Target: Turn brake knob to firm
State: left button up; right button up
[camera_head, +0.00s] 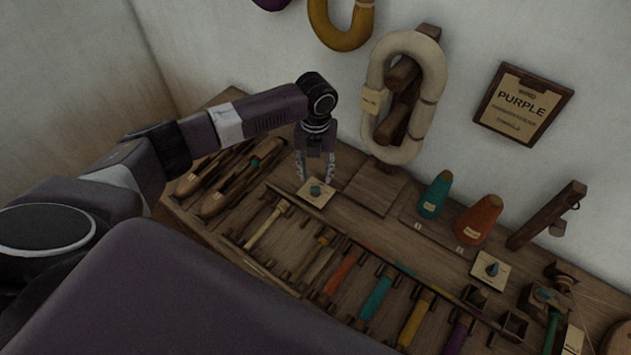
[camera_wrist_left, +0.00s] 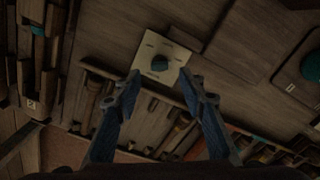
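A second knob (camera_head: 491,268) is on another cream plate to the right. I cannot tell from the labels which is the brake knob. My right gripper is not in view.
Wooden shuttles (camera_head: 228,189) lie left of the gripper. Several coloured bobbins, such as an orange one (camera_head: 339,273), lie in a rack in front. Teal (camera_head: 435,196) and orange (camera_head: 478,220) cones stand to the right. A cream yarn hank (camera_head: 431,62) hangs behind on the wall.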

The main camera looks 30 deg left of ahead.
aim_at(315, 188)
pick_arm(q)
notch_tip(315, 188, up, 6)
jog(key=shift+r, duration=0.25)
jog(key=shift+s+f, duration=0.1)
jog(key=shift+s, duration=0.05)
dwell(0.4)
